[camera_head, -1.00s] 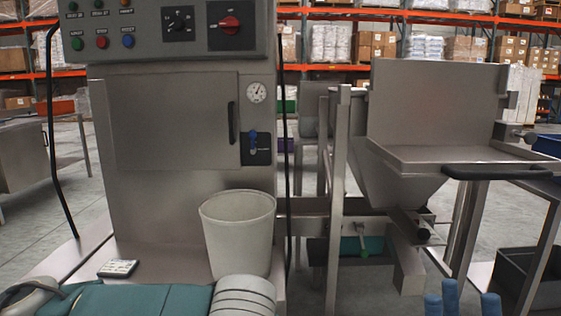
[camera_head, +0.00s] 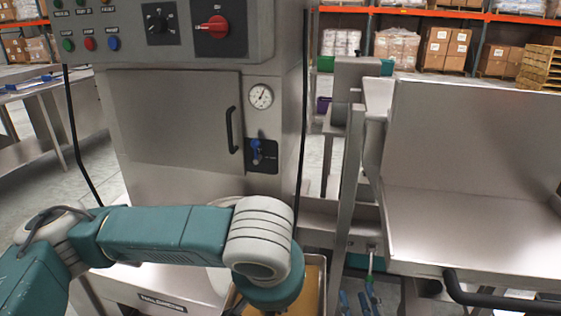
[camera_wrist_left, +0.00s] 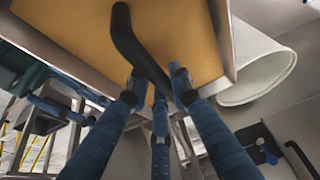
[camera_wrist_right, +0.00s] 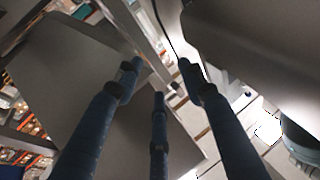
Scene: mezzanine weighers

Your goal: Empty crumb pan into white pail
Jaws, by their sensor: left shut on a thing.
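The crumb pan (camera_head: 313,284), a steel tray with a tan layer inside, shows partly behind my left arm in the head view. It fills the top of the left wrist view (camera_wrist_left: 190,35), with its black handle (camera_wrist_left: 126,38). My left gripper (camera_wrist_left: 155,78) is shut on that handle; the arm hides this gripper in the head view. The white pail (camera_wrist_left: 262,66) is beside the pan in the left wrist view. In the head view my arm hides most of the pail (camera_head: 217,279). My right gripper (camera_head: 362,299) is open and empty; its spread fingers (camera_wrist_right: 158,68) show in its wrist view.
A steel cabinet (camera_head: 180,118) with a control panel (camera_head: 180,30) stands behind my left arm. A steel hopper with a wide tray (camera_head: 450,225) and black bar handle (camera_head: 490,294) stands at the right. Steel posts (camera_head: 343,190) rise between them.

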